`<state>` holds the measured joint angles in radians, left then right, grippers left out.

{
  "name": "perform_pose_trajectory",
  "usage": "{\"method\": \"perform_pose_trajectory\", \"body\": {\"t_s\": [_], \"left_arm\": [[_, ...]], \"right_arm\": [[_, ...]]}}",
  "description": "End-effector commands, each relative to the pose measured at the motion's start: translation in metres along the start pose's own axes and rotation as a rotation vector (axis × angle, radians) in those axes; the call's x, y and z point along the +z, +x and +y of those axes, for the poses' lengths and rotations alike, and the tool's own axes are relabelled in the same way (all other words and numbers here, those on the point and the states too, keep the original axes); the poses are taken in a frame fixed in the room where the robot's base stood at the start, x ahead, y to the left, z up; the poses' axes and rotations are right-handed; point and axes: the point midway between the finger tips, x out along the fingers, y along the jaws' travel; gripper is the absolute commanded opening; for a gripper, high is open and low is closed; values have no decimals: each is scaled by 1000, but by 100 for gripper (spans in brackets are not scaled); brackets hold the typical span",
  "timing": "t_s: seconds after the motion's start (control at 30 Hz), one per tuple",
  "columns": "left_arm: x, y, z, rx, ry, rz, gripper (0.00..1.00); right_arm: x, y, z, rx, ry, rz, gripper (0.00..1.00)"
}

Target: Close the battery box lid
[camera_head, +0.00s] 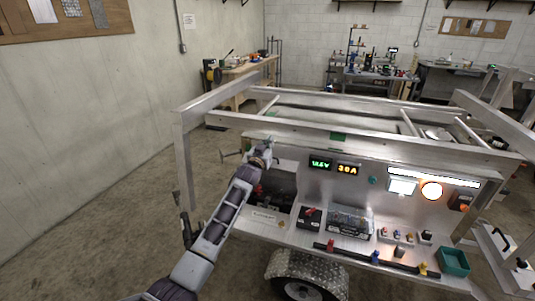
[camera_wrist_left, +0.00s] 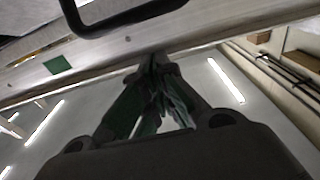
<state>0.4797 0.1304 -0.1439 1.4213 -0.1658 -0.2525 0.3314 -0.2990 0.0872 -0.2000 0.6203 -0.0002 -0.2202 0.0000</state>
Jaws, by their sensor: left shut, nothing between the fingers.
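The battery box (camera_head: 265,215) is at the left end of the aluminium trailer's front shelf; its dark inside shows, with something red in it. A metal panel stands upright behind the opening and looks like its raised lid, but my arm partly covers it. My left gripper (camera_head: 266,158) is at the upper left of the box, in front of this panel; I cannot tell if it touches. In the left wrist view my left gripper (camera_wrist_left: 158,62) is shut and empty, with a black bar-shaped handle (camera_wrist_left: 125,20) above it. My right gripper is not in view.
The trailer frame (camera_head: 185,155) rises above and left of the box. To its right on the shelf are a black box (camera_head: 309,217), a clear-covered unit (camera_head: 350,221), small colored parts and a green bin (camera_head: 453,262). Open floor lies to the left.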

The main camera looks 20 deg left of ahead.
Motion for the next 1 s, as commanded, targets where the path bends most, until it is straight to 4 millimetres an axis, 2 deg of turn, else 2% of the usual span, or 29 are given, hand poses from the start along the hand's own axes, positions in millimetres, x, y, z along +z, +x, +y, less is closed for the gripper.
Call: {"method": "perform_pose_trajectory", "body": {"t_s": [0.33, 0.57, 0.73, 1.0], "left_arm": [[17, -13, 0, 0, 0, -1, 0], [28, -22, 0, 0, -1, -1, 0], [31, -24, 0, 0, 0, 0, 0], [31, -25, 0, 0, 0, 0, 0]], "right_arm": [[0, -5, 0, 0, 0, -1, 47], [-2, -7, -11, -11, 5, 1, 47], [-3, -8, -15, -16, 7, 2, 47], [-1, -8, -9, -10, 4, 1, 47]]}}
